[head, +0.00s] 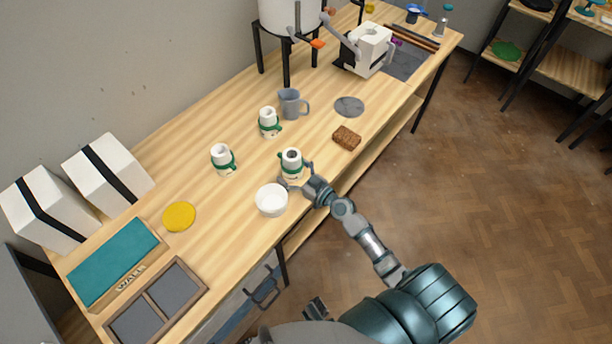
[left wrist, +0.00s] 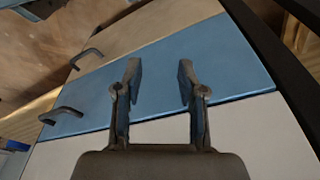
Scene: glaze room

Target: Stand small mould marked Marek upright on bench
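Three small white moulds with green bands stand on the wooden bench (head: 330,95): one at the left (head: 223,158), one farther back (head: 268,122), and one nearer the front edge (head: 291,163). I cannot read a name on any of them. My right gripper (head: 297,177) is at the front mould, with its fingers around the lower part. That mould looks about upright; whether the fingers press on it and whether its base touches the bench is hidden. My left gripper (left wrist: 158,80) is open and empty in the left wrist view, before a blue drawer front (left wrist: 220,62).
A white bowl (head: 271,200) stands close left of my right gripper. A brown sponge-like block (head: 346,138), grey jug (head: 290,103) and grey disc (head: 349,106) lie behind. A yellow disc (head: 179,216) and teal-topped box (head: 112,262) are at left. Bench is clear between left mould and bowl.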

